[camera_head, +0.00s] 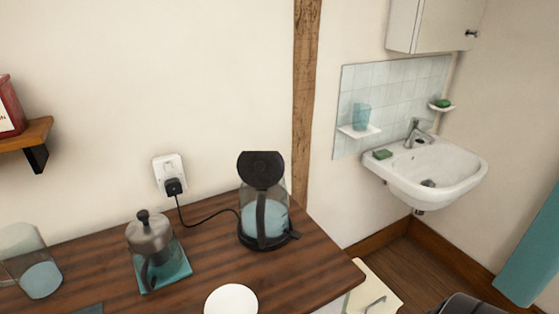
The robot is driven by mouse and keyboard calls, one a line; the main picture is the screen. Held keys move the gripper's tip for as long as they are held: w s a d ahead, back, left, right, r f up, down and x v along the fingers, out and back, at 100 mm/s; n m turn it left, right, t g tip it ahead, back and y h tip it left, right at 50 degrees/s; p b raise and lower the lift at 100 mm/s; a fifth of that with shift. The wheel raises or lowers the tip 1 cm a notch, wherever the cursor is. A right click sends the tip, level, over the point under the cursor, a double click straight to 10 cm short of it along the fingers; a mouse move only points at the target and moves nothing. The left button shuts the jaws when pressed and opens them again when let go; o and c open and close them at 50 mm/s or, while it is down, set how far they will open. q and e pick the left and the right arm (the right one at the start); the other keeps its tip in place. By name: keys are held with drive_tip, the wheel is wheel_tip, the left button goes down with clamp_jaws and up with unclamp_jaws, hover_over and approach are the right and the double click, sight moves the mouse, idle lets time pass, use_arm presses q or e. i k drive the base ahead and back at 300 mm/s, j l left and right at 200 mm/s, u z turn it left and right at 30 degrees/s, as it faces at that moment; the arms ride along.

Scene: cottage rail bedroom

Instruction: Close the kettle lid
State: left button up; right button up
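The glass kettle (278,219) stands upright on its black base (249,240) near the right end of the wooden counter. Its black lid (262,167) is open and stands up above the rim. The black handle (260,217) faces me. Bluish contents show through the glass. A black cord runs from the base to a plug (174,187) in the white wall socket.
A metal-topped pot (149,235) on a teal mat and a glass jar (24,255) stand left of the kettle. A white round plate (231,300) lies in front. The wooden counter (205,230) is clear between pot and kettle. A dark shape (466,305) shows at the bottom right.

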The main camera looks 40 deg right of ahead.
sight(260, 170)
drive_tip(key=z, duration=1.1)
